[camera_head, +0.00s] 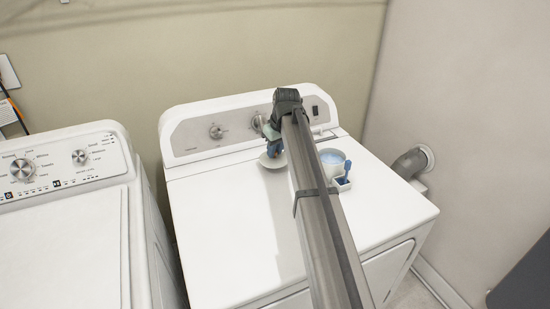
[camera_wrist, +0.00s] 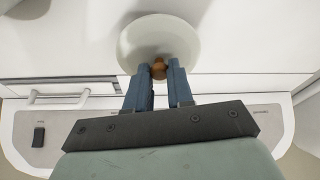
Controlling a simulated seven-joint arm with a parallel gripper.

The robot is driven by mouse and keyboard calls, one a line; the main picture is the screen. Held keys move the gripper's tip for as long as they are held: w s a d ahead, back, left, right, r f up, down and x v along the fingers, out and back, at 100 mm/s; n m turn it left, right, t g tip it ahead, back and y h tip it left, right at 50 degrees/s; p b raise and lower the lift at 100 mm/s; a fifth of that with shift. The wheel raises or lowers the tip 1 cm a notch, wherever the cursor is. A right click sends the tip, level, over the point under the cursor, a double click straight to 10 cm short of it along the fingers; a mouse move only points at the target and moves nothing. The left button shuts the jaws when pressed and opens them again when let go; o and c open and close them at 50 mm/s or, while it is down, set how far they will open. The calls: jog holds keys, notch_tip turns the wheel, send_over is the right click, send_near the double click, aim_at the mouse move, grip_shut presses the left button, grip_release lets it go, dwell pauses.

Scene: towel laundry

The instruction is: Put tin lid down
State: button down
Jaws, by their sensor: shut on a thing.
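The tin lid (camera_wrist: 160,36) is a round, off-white disc with a brown knob (camera_wrist: 158,69) in the wrist view. My gripper (camera_wrist: 159,76) is shut on the knob, with one blue finger on each side of it. In the head view the lid (camera_head: 273,161) appears as a pale disc over the back part of the right-hand machine's white top. My gripper (camera_head: 273,148) is just above it, partly hidden by my arm. I cannot tell whether the lid touches the machine's top. An open white tin (camera_head: 333,157) with pale blue contents stands to the right of my arm.
A small white holder with a blue scoop (camera_head: 343,180) stands just in front of the tin. The right-hand machine's control panel (camera_head: 200,133) rises behind the lid. The machine's top (camera_head: 225,235) is clear at front left. Another white machine (camera_head: 60,245) stands to the left.

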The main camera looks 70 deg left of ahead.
aim_at(276, 154)
jog(key=shift+f, duration=1.65)
jog(key=shift+f, duration=0.1)
jog(key=c, duration=1)
grip_release()
jog(key=v, duration=1.2)
jog(key=shift+w, duration=0.1)
